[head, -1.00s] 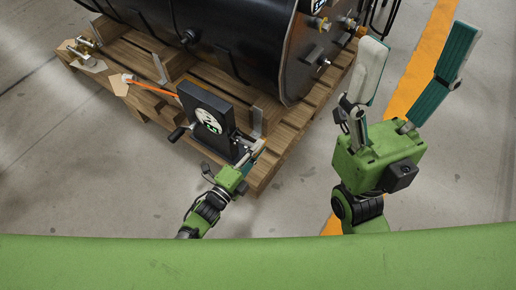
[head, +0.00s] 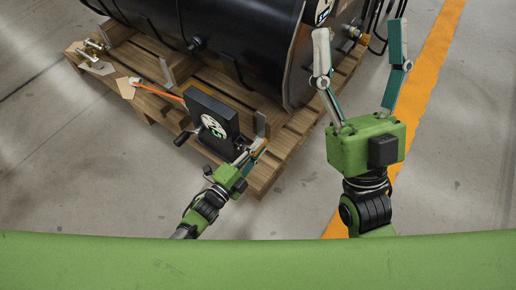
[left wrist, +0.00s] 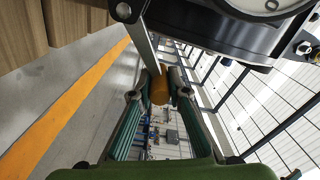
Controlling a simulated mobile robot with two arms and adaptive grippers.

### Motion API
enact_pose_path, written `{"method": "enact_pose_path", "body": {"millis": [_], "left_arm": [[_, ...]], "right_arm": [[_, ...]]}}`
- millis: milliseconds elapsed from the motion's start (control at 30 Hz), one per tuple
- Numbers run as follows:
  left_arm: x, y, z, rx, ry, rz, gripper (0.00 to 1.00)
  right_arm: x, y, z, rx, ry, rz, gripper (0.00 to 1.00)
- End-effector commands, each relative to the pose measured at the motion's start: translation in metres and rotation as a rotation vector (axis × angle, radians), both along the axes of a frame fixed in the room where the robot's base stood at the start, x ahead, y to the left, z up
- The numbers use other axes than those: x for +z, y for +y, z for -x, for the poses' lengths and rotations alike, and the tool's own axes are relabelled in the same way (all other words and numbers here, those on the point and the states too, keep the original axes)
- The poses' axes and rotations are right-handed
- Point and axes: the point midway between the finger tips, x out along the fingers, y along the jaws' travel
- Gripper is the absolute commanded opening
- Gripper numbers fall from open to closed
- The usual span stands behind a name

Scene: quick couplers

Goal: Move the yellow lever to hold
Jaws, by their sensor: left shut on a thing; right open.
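My left gripper (head: 247,160) is at the right side of the black box with a round dial (head: 212,125), at the pallet corner. In the left wrist view my left gripper (left wrist: 158,84) is shut on the yellow lever's rounded end (left wrist: 160,90), which sits between the two fingertips. A grey bar runs up from there towards the dial housing. In the head view the fingers mostly hide the lever, and its marked positions are not readable. My right gripper (head: 361,60) is open and empty, its fingers pointing up, right of the pallet.
A large black tank (head: 235,40) lies on the wooden pallet (head: 280,150). A black crank handle (head: 182,138) sticks out left of the box. The floor right of the pallet is free.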

Motion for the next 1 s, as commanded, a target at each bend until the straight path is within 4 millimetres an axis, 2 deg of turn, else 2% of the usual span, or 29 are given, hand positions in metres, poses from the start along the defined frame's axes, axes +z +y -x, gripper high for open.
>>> {"method": "enact_pose_path", "body": {"millis": [167, 200, 267, 667, 767, 1000], "left_arm": [[0.002, 0.004, -0.003, 0.006, -0.005, 0.0, 0.0], [0.002, 0.004, -0.003, 0.006, -0.005, 0.0, 0.21], [0.002, 0.004, -0.003, 0.007, -0.005, 0.0, 0.33], [0.0, 0.004, 0.003, 0.003, -0.001, -0.001, 0.33], [-0.001, 0.012, 0.013, 0.004, 0.0, -0.002, 0.33], [0.0, 0.042, 0.054, 0.004, 0.0, -0.002, 0.33]], "right_arm": [[0.0, 0.0, 0.0, 0.0, -0.001, 0.0, 0.68], [0.0, 0.0, 0.0, 0.0, -0.001, 0.0, 0.68], [0.0, 0.0, 0.0, 0.0, -0.001, 0.0, 0.68], [0.0, 0.0, 0.0, 0.0, -0.003, -0.001, 0.68], [0.0, 0.0, 0.0, 0.0, -0.002, -0.001, 0.68], [0.0, 0.0, 0.0, 0.0, -0.002, -0.001, 0.68]]}}
